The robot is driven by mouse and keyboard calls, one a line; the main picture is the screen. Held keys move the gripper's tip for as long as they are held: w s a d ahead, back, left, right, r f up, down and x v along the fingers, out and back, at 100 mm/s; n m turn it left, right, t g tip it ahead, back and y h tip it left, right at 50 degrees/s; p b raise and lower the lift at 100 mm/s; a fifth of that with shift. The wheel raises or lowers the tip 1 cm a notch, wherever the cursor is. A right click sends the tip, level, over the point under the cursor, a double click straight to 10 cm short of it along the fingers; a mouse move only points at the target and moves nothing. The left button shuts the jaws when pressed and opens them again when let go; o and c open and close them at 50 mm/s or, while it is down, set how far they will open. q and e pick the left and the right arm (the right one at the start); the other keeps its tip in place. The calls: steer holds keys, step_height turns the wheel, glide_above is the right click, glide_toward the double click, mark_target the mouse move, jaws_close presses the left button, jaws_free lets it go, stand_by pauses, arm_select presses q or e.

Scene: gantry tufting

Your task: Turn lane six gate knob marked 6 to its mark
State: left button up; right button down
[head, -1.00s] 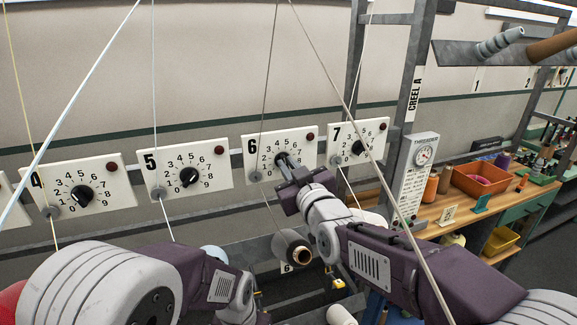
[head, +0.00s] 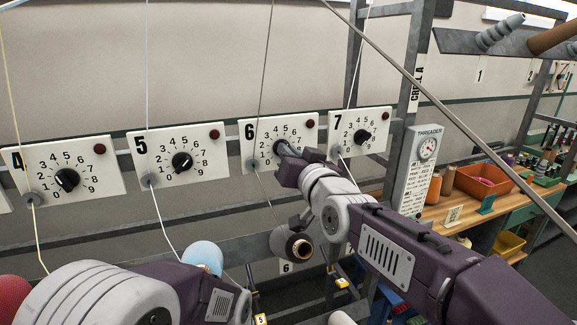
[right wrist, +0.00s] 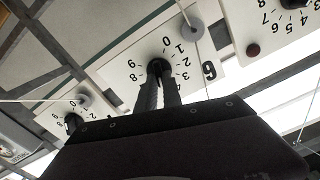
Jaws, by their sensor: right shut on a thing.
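The lane six gate plate (head: 249,146) is a white panel with a black 6, a ring of digits and a dark red button at its upper right. Its black knob (right wrist: 157,66) is mostly hidden behind my right gripper in the head view. My right gripper (head: 283,149) reaches it from the lower right. In the right wrist view the fingers of my right gripper (right wrist: 159,78) are closed on the knob, one on each side. The knob's pointer and its mark cannot be made out. My left arm shows at the bottom left, but its gripper is out of view.
Similar plates 5 (head: 205,152) and 7 (head: 345,123) flank it, with their own black knobs. Yarn strands run past the plates. A yarn cone (head: 291,243) hangs below plate 6. A grey threader board (head: 418,172) and a bench with an orange bin (head: 487,179) stand right.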

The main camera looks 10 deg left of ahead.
steer(key=shift+d+m+b, duration=0.15)
steer(key=shift+m+b, duration=1.15)
steer(key=shift+m, duration=1.2)
steer(key=shift+r, duration=0.1)
steer(key=c, duration=1.5)
jaws_free()
steer(key=shift+w, duration=0.1)
steer(key=b+v, duration=0.1)
steer(key=v, duration=0.8)
